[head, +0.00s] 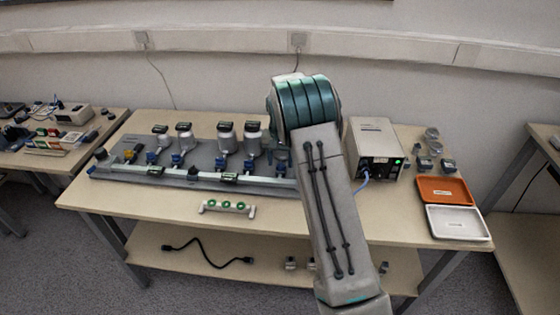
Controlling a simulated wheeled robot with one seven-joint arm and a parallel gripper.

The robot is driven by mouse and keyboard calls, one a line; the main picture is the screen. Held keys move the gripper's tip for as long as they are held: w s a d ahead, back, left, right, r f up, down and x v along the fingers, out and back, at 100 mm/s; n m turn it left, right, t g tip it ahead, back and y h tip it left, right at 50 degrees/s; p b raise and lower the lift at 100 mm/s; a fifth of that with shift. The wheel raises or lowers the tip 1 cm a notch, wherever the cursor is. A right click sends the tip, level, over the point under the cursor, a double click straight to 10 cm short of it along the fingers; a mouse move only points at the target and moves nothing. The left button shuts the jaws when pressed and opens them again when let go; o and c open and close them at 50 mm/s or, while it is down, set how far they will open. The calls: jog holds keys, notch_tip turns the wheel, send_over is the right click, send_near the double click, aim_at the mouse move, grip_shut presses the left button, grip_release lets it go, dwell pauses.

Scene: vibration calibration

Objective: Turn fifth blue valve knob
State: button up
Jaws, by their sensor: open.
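A long grey manifold board (200,180) lies on the table, left of my arm. Several white bottles with dark caps stand along its back, one of them a bottle (225,138) near the middle. Small blue valve knobs sit in a row in front of them. The leftmost is a blue knob (151,158); farther right is another blue knob (249,166). At the right end, close beside my arm, a blue part (280,170) is partly covered, and I cannot make out its shape. My gripper is hidden behind my arm.
A grey instrument box (374,146) with a green light stands right of my arm. An orange tray (445,190) and a white tray (456,222) lie at the right end. A small rack with green rings (227,206) stands at the front. The front left tabletop is clear.

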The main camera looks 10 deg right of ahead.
aim_at(280, 164)
notch_tip(280, 164, up, 13)
jog(key=shift+r, duration=0.15)
dwell(0.4)
jog(key=s+r+n+t+p, duration=0.1)
jog(key=s+r, duration=0.4)
jog(key=s, duration=0.3)
jog(key=s+r+p, duration=0.1)
jog(key=s+r, duration=0.4)
jog(key=s, duration=0.3)
jog(key=s+f+n+t+p, duration=0.1)
jog(key=s+f+n, duration=0.1)
jog(key=s, duration=1.8)
jog(key=shift+s+f+n+t+p, duration=0.2)
jog(key=shift+s+n+t+p, duration=0.1)
jog(key=shift+s+t, duration=0.1)
dwell(2.9)
